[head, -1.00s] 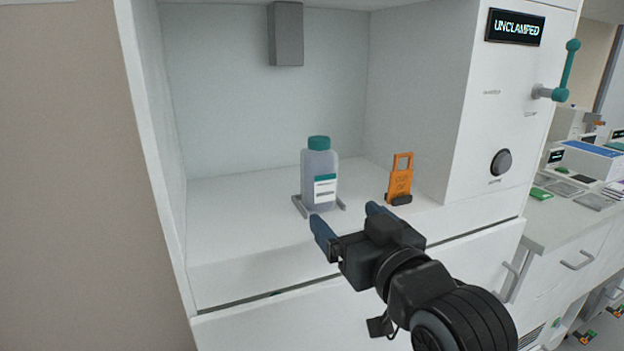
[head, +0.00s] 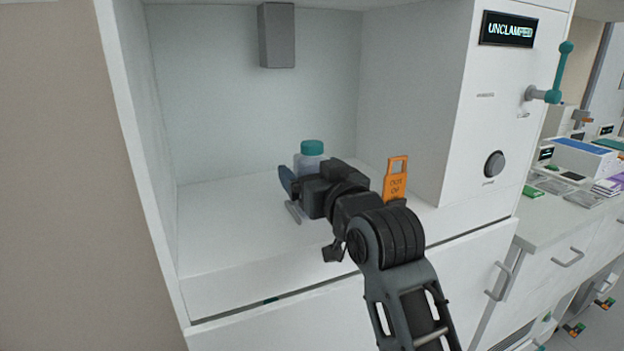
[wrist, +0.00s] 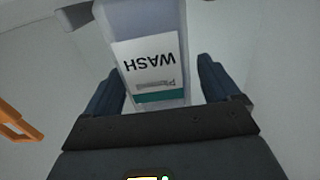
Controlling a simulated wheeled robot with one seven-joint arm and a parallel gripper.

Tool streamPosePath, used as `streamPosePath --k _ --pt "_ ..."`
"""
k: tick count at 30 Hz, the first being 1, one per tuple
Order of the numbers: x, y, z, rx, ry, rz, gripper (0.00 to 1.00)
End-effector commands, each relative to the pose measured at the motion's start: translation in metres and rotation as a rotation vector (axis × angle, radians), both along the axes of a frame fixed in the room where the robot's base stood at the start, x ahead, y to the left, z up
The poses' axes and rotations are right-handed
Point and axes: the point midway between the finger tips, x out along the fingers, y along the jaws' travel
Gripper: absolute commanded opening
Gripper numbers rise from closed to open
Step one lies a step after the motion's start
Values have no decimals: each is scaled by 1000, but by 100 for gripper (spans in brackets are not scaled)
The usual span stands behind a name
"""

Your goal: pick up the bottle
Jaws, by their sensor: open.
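The bottle (head: 311,157) is pale with a teal cap and stands upright in the white cabinet bay. In the head view my gripper (head: 290,181) is in front of it and hides most of its body. In the wrist view the bottle (wrist: 150,50) shows a label reading "WASH", upside down. My open gripper (wrist: 162,92) has one blue finger on each side of the bottle's body, with a gap visible beside the right finger. Contact on the left side is hard to tell.
A grey block (head: 277,35) hangs above the bottle. The bay floor to the left is clear. A panel display (head: 508,29) reads "UNCLAMPED".

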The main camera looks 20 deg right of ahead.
Motion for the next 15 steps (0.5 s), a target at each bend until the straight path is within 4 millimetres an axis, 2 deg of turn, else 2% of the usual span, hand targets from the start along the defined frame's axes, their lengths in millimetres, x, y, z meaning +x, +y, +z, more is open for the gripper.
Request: streamPosePath --k 7,15 --pt "2 0 -1 0 1 0 89" --pt "2 0 -1 0 1 0 64"
